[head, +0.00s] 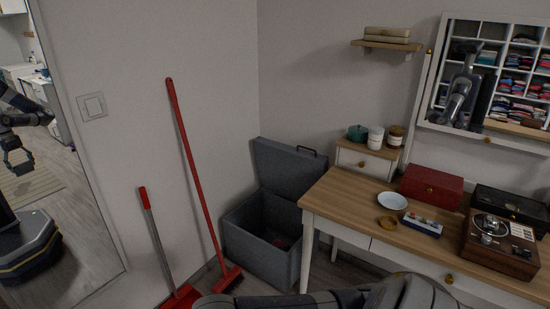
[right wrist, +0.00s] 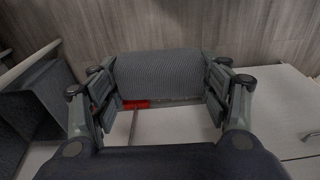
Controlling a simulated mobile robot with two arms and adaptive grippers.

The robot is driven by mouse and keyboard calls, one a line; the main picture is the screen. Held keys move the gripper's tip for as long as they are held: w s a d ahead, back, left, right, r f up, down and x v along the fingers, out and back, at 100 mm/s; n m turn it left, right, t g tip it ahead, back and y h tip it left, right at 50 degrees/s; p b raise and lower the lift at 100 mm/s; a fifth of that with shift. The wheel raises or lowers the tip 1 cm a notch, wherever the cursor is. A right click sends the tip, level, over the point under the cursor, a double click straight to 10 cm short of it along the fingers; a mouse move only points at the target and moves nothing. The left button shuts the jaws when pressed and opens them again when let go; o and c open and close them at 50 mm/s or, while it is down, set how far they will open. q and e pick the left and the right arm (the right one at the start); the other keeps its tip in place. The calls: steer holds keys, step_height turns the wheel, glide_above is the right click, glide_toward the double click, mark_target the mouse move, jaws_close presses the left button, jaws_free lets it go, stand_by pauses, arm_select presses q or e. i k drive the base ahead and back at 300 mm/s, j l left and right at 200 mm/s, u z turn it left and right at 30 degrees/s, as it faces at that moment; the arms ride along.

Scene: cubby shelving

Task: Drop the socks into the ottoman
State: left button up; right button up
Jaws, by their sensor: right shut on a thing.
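The ottoman (head: 258,262) is a dark grey fabric box on the floor, its lid (head: 290,168) swung up and open. Something dark reddish lies inside it, too dim to make out. In the right wrist view, my right gripper (right wrist: 162,85) is shut on a grey ribbed bundle, the socks (right wrist: 165,72), held between its fingers. A grey fabric box wall, apparently the ottoman (right wrist: 42,100), shows at the left of that view, apart from the socks. The right gripper is hidden in the head view. My left gripper is not directly in view.
A wooden-topped white desk (head: 345,205) stands right of the ottoman, its leg close by. A red-handled broom (head: 195,175) and a dustpan (head: 160,250) lean at the left wall. A mirror (head: 490,80) hangs above the desk. A red box (head: 432,187) sits on it.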

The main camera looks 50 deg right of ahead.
mark_target(273, 238)
steer(key=i+l+z, duration=0.15)
steer(key=i+l, duration=0.25)
steer(key=i+l+z, duration=0.2)
steer(key=i+l, duration=0.25)
steer(key=i+l+z, duration=0.15)
steer(key=i+l, duration=0.15)
steer(key=i, duration=0.2)
steer(key=i+l+z, duration=0.15)
steer(key=i, duration=0.3)
steer(key=i+l+z, duration=0.15)
steer(key=i+l, duration=0.2)
steer(key=i, duration=0.15)
